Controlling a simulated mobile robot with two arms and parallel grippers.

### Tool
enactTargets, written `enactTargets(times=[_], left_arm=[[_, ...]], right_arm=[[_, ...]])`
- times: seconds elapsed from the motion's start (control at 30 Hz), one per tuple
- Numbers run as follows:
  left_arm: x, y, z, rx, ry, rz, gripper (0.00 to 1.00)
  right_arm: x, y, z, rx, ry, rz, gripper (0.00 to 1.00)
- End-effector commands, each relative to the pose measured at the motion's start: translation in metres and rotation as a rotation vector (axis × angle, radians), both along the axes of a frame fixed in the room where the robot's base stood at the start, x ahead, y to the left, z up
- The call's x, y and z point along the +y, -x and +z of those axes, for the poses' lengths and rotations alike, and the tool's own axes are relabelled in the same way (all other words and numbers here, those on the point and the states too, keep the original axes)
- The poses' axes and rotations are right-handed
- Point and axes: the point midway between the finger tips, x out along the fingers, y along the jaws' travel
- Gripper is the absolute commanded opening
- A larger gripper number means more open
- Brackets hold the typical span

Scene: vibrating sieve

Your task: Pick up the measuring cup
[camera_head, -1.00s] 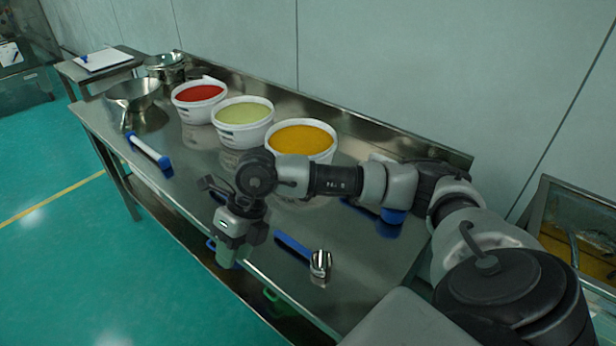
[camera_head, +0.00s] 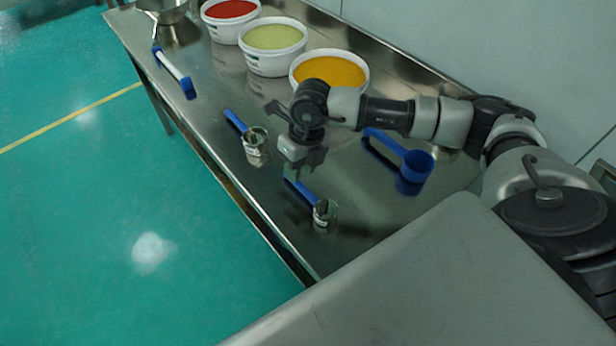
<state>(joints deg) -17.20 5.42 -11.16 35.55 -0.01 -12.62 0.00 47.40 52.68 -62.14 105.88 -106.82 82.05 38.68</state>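A blue measuring cup (camera_head: 417,166) with a long blue handle (camera_head: 384,142) lies on the steel table, right of my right gripper and just in front of my forearm. Two small metal cups with blue handles also lie on the table. One metal cup (camera_head: 256,141) is left of the gripper; the other (camera_head: 325,212) is below it in the picture, its handle close under the fingers. My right gripper (camera_head: 301,168) points down over the table. Its fingers are small and dark, and their gap is unclear. My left gripper is out of view.
Tubs of orange (camera_head: 330,72), pale green (camera_head: 274,37) and red (camera_head: 229,10) material stand along the back of the steel table (camera_head: 215,115). A white tool with blue ends (camera_head: 173,69) lies near the front edge. A metal bowl (camera_head: 163,6) is at the far end.

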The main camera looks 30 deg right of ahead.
Motion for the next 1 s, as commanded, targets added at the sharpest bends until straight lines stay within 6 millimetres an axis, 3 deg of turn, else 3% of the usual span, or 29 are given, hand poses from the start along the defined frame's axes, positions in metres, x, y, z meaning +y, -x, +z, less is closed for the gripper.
enactTargets(times=[0.23, 0.53, 0.77, 1.0], left_arm=[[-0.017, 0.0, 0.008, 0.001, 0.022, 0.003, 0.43], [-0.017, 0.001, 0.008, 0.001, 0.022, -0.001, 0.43], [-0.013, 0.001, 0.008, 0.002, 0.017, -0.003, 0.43], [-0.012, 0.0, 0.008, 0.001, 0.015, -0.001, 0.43]], right_arm=[[0.005, 0.002, -0.035, 0.002, -0.001, 0.0, 0.31], [0.006, 0.002, -0.042, 0.002, 0.0, 0.001, 0.31], [0.006, 0.002, -0.041, 0.001, 0.0, 0.0, 0.0], [0.006, 0.002, -0.041, 0.001, -0.001, 0.0, 0.0]])
